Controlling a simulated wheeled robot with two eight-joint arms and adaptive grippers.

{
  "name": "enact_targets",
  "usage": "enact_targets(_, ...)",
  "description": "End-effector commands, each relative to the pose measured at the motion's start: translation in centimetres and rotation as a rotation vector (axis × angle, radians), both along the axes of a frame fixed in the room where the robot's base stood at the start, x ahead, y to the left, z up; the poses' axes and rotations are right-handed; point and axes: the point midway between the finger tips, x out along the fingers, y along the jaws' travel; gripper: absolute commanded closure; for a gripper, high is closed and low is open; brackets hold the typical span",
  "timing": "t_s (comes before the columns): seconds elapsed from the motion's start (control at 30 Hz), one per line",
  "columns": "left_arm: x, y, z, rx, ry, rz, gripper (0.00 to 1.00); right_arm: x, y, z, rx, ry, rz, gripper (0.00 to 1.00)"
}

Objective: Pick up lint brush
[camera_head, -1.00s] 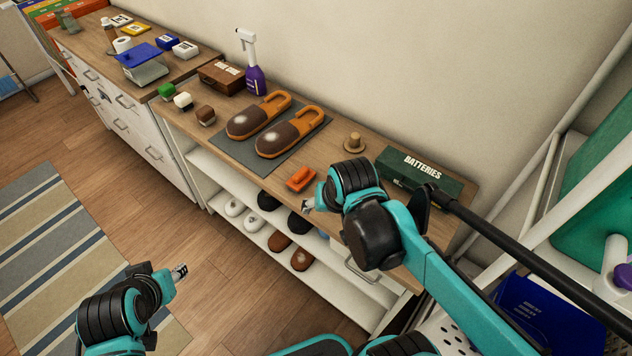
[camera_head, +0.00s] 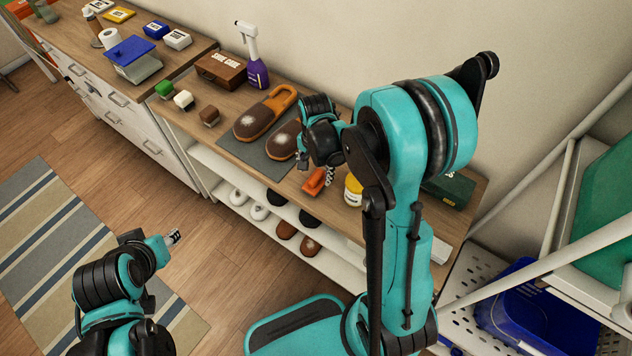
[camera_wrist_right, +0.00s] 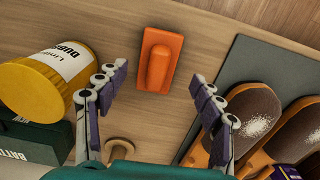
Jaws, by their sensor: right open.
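An orange block with a raised grip, which looks like the lint brush (camera_head: 314,182), lies on the wooden shelf top in front of the shoes. In the right wrist view the same lint brush (camera_wrist_right: 158,60) lies ahead, between the fingertips in the picture and apart from them. My right gripper (camera_head: 329,176) is open and empty above the shelf top, close to the brush, partly covering it in the head view. My left gripper (camera_head: 174,237) hangs at the lower left over the floor, far from the shelf; its jaw opening is too small to judge.
A yellow jar (camera_wrist_right: 50,78) stands left of the brush in the wrist view, with a green batteries box (camera_wrist_right: 32,143) beside it. Brown shoes (camera_wrist_right: 255,115) rest on a grey mat (camera_wrist_right: 243,58) to the right. A wooden knob (camera_wrist_right: 120,148) stands nearer.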

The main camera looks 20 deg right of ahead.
Motion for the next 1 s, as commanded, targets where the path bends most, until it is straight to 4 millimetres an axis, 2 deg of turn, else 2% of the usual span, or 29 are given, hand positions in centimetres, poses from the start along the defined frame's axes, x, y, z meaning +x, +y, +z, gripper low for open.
enact_targets(0.03, 0.0, 0.0, -0.7, 0.000, 0.000, 0.000, 0.60, -0.2, 0.0, -1.2, 0.000, 0.000, 0.000, 0.33)
enact_targets(0.2, 0.0, 0.0, -1.5, 0.000, 0.000, 0.000, 0.60, -0.3, -0.1, -3.3, 0.000, 0.000, 0.001, 0.33)
enact_targets(0.47, 0.0, 0.0, -1.4, 0.000, 0.000, 0.000, 0.60, -0.3, -0.1, -3.5, 0.001, -0.001, 0.001, 0.33)
enact_targets(0.5, 0.0, 0.0, -1.4, 0.000, 0.000, 0.000, 0.60, -0.3, -0.1, -3.5, 0.001, -0.001, 0.001, 0.35)
enact_targets(0.7, 0.0, 0.0, -1.4, 0.000, 0.000, 0.000, 0.60, -0.3, -0.1, -3.5, 0.000, -0.001, 0.002, 0.86)
enact_targets(1.0, 0.0, 0.0, -1.4, 0.000, 0.000, 0.000, 0.60, -0.3, -0.1, -3.5, 0.000, -0.001, 0.002, 0.87)
